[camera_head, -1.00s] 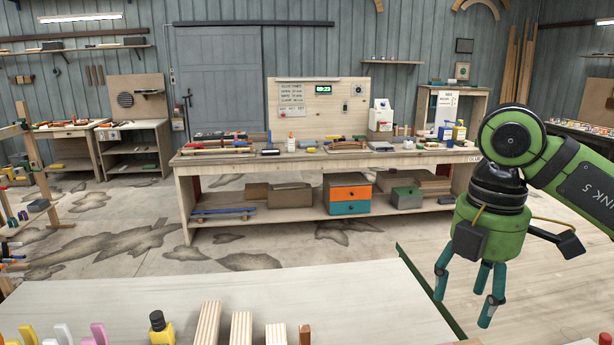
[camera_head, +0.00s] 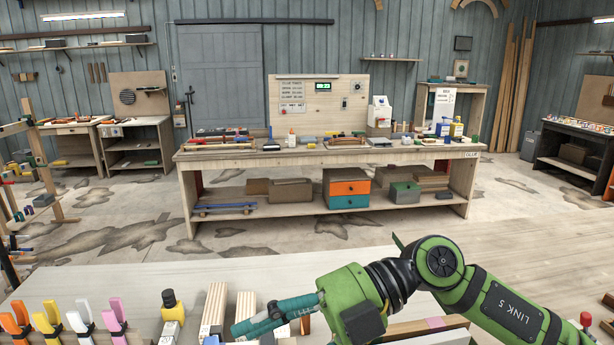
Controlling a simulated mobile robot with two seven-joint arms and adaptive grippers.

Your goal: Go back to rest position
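My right gripper (camera_head: 262,322) is green with teal fingers and comes in from the right at the bottom of the head view. Its fingers point left, low over the near bench (camera_head: 90,278), in front of light wooden strips (camera_head: 213,312). The fingers look close together in the picture, and I cannot tell how far apart they are or whether anything is between them. My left gripper does not show.
On the near bench stand several coloured clamps (camera_head: 50,320) and a yellow bottle with a black cap (camera_head: 172,308). A board edge (camera_head: 425,325) lies beneath my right arm. A long workbench (camera_head: 325,157) stands beyond, with open floor between.

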